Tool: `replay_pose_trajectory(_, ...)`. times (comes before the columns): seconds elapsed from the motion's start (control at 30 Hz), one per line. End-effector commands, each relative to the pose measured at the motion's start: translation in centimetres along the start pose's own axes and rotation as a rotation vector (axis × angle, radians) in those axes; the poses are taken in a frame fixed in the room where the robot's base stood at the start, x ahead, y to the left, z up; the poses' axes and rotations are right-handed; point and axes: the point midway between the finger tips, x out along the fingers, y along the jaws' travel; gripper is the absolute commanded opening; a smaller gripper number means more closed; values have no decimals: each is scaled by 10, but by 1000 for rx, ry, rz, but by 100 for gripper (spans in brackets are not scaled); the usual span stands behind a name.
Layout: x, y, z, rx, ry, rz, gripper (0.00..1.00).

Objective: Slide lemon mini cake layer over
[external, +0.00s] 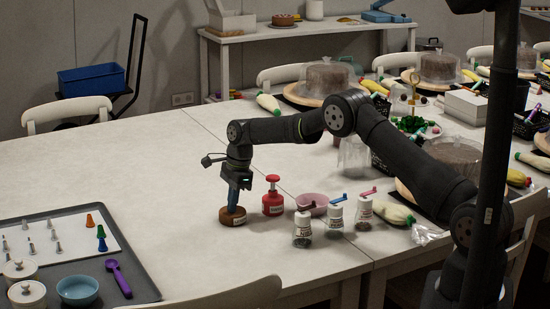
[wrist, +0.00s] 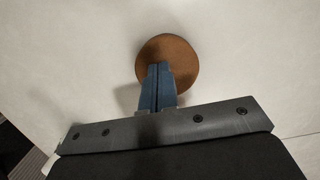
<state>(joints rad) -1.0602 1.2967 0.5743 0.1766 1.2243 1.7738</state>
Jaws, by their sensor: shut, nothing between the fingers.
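No turntable shows beside this layer. The fingers cover a small part of the top.
The red pump bottle (external: 272,197) stands close to the right. Beyond it are a pink bowl (external: 312,204) and several labelled jars (external: 303,232). A grey tray (external: 140,279) with nozzles and a purple scoop (external: 119,277) lies at the left. The table between tray and layer is clear.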

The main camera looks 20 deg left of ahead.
Motion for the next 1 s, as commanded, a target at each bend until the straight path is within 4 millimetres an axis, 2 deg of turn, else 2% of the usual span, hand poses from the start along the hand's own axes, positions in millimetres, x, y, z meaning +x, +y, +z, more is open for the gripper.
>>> replay_pose_trajectory(0.03,9,4,-7,4,9,16,0)
replay_pose_trajectory(0.3,9,4,-7,4,10,17,0)
replay_pose_trajectory(0.67,-10,3,-2,3,6,12,0)
replay_pose_trajectory(0.87,-38,2,-1,2,5,8,0)
replay_pose_trajectory(1.0,-72,1,-1,2,4,5,0)
